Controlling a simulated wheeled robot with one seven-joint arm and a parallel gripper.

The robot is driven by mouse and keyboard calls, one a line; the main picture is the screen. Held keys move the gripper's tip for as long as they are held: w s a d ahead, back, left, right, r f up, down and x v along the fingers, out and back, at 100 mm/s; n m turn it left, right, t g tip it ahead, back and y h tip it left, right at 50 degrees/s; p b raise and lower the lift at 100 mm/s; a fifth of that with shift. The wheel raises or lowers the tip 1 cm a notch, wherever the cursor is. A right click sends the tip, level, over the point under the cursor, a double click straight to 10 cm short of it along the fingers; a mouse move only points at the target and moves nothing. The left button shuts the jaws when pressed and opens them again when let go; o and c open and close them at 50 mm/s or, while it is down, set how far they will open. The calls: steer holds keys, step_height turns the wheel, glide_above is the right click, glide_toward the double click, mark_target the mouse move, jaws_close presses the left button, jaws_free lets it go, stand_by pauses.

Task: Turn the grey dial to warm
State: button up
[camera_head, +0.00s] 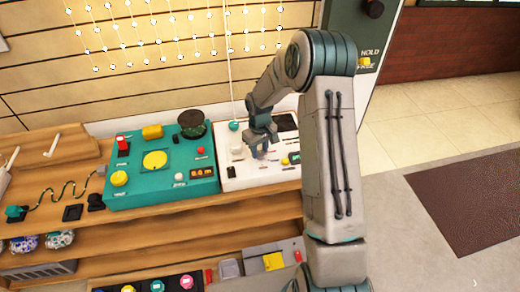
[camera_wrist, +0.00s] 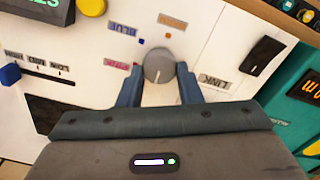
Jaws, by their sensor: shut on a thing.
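The grey dial (camera_wrist: 158,64) is a round knob on a white panel (camera_wrist: 212,38) in the wrist view. A thin light line on it points toward the bottom of the picture. My gripper (camera_wrist: 159,84) has one finger on each side of the dial and is shut on it. A blue label and a pink label lie to the dial's left, and an orange label (camera_wrist: 172,21) lies above it; its word is too small to read surely. In the head view my gripper (camera_head: 263,146) is down at the white panel (camera_head: 236,180), and the dial is hidden there.
A teal panel (camera_head: 143,193) with a yellow disc stands left of the white one on the wooden shelf. In the wrist view a black switch (camera_wrist: 262,54) is right of the dial, a yellow knob (camera_wrist: 92,6) upper left, a blue slider knob (camera_wrist: 10,74) far left.

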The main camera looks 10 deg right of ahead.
mark_target(260, 153)
stand_by(0.3)
steer(key=o, duration=1)
steer(key=shift+r, duration=0.1)
step_height(260, 153, up, 14)
steer(key=shift+f, duration=0.15)
steer(key=s+r+m+t+p, duration=0.1)
steer(key=s+r+m+p, duration=0.15)
steer(key=s+r, duration=1.1)
steer(key=s, duration=0.5)
steer(key=s+r+m+t+p, duration=0.1)
steer(key=s, duration=0.4)
steer(key=s+r+m+p, duration=0.1)
steer(key=s, duration=0.4)
steer(key=shift+s+d+r+t, duration=0.1)
steer(key=shift+s+d+t, duration=0.1)
steer(key=shift+t, duration=0.2)
